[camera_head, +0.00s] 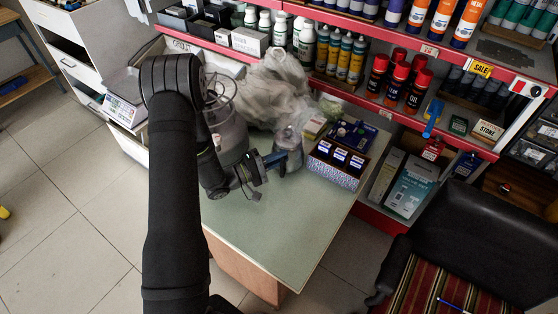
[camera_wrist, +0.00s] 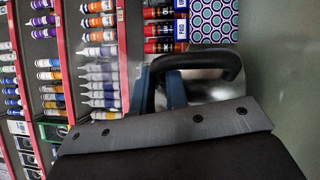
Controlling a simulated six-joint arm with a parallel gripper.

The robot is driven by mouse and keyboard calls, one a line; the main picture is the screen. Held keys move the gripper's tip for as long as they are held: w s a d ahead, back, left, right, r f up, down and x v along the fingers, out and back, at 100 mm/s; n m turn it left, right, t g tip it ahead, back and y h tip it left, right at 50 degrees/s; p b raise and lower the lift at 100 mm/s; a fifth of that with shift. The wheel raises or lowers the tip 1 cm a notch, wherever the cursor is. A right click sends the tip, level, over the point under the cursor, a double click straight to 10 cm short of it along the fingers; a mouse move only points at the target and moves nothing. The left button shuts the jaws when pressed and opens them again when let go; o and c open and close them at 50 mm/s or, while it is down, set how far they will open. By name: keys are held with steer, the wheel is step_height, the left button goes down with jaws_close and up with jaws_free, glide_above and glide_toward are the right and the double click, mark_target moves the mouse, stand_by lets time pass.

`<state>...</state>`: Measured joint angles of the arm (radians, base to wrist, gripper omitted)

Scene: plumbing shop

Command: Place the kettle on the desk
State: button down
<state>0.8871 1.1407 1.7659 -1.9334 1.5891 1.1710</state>
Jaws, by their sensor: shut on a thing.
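The kettle (camera_head: 289,142) is a small silvery metal vessel over the green-topped desk (camera_head: 285,215). In the wrist view its black curved handle (camera_wrist: 222,62) arches over its shiny metal body (camera_wrist: 207,84). My gripper (camera_head: 274,160) is at the kettle's near left side. In the wrist view the blue fingers of my gripper (camera_wrist: 162,90) are shut on one end of the handle. The kettle's lower part is hidden by my gripper in the wrist view. I cannot tell whether its base touches the desk or is slightly above it.
A patterned box (camera_head: 334,173) with dark packs stands right of the kettle. A crumpled pale bag (camera_head: 270,88) and a wire-topped metal vessel (camera_head: 228,130) lie behind and left. Stocked red-edged shelves (camera_head: 400,55) stand behind. The desk's front is clear; a black chair (camera_head: 480,235) is at right.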

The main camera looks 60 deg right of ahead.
steer(key=shift+f, duration=0.6)
steer(key=shift+f, duration=0.2)
steer(key=c, duration=1.4)
jaws_free()
steer(key=shift+c, duration=0.2)
steer(key=shift+r, duration=0.2)
steer(key=v, duration=1.2)
steer(key=shift+d, duration=0.1)
